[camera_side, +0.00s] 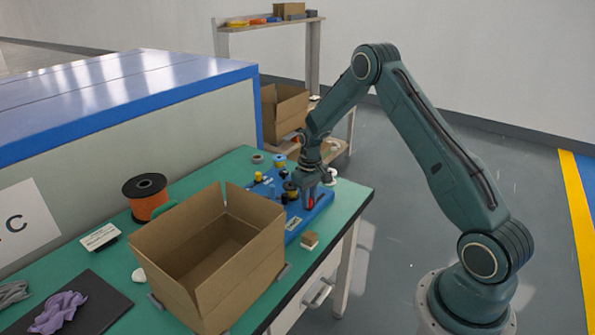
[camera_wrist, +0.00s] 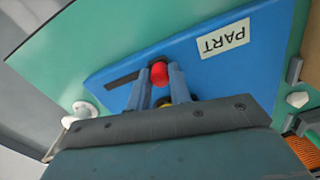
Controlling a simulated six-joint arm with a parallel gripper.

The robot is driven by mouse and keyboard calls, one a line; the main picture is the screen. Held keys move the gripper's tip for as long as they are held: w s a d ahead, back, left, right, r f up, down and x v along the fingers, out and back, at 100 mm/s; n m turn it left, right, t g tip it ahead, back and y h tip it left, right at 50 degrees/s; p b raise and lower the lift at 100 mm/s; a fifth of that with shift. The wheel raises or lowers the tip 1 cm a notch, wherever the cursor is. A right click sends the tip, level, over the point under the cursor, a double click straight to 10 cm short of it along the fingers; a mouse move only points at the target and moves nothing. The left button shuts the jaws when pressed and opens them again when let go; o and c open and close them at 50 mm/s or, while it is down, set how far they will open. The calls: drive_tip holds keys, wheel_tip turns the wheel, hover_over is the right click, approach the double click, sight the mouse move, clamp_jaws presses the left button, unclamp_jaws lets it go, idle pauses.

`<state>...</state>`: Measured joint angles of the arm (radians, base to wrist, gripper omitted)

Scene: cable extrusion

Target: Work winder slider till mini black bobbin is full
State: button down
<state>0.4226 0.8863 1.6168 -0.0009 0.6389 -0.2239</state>
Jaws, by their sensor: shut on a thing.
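The winder is a blue plate (camera_side: 296,224) near the bench's right edge; it also shows in the wrist view (camera_wrist: 205,75) with a "PART" label. Its slider has a red knob (camera_wrist: 159,73) beside a dark slot (camera_wrist: 122,79). My gripper (camera_wrist: 160,76) is shut on the red knob, one finger on each side; in the side view my gripper (camera_side: 307,203) reaches down onto the plate. A small dark bobbin (camera_side: 290,187) stands on the plate left of my gripper, partly crowded by other parts. How full it is cannot be told.
An open cardboard box (camera_side: 208,255) stands just left of the winder. A black-flanged orange spool (camera_side: 146,205) stands farther back. A small tan block (camera_side: 309,240) sits by the bench's front edge. Purple cloth (camera_side: 60,312) lies on a dark mat.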

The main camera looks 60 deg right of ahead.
drive_tip(key=d, duration=0.9)
drive_tip(key=shift+d, duration=0.3)
drive_tip(key=c, duration=1.3)
unclamp_jaws()
drive_tip(key=shift+d, duration=0.1)
drive_tip(key=shift+r, duration=0.15)
wheel_tip(320, 180, up, 14)
drive_tip(key=shift+f, duration=0.25)
